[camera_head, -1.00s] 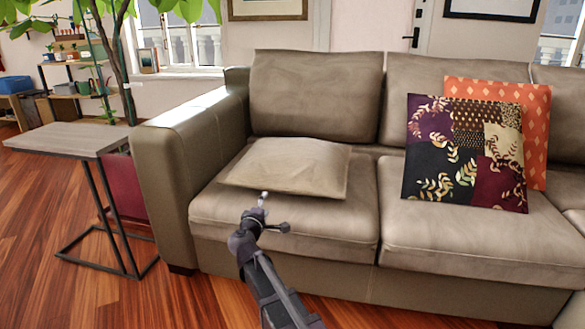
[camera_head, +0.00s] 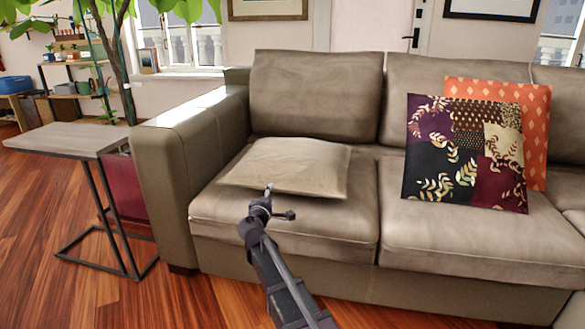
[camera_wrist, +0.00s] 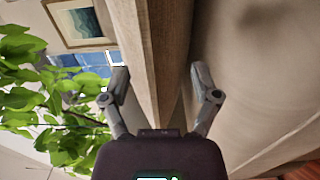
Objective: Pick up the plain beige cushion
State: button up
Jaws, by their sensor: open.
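The plain beige cushion (camera_head: 295,164) lies flat on the left seat of the sofa in the head view. My gripper (camera_head: 268,190) is at the cushion's front edge, left of its middle. In the wrist view, which is turned sideways, my gripper (camera_wrist: 161,80) is open, with one finger on each side of a beige band that appears to be the cushion's edge (camera_wrist: 163,60). Whether either finger touches it I cannot tell.
The leather sofa (camera_head: 470,240) carries a dark patterned cushion (camera_head: 465,150) and an orange cushion (camera_head: 537,125) on its right part. A small side table (camera_head: 65,140) stands left of the sofa arm (camera_head: 170,170). Wooden floor (camera_head: 215,300) is clear in front.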

aim_at(276, 188)
jog(key=shift+x, duration=2.2)
jog(key=shift+s+d, duration=0.1)
jog(key=shift+d, duration=0.05)
grip_shut()
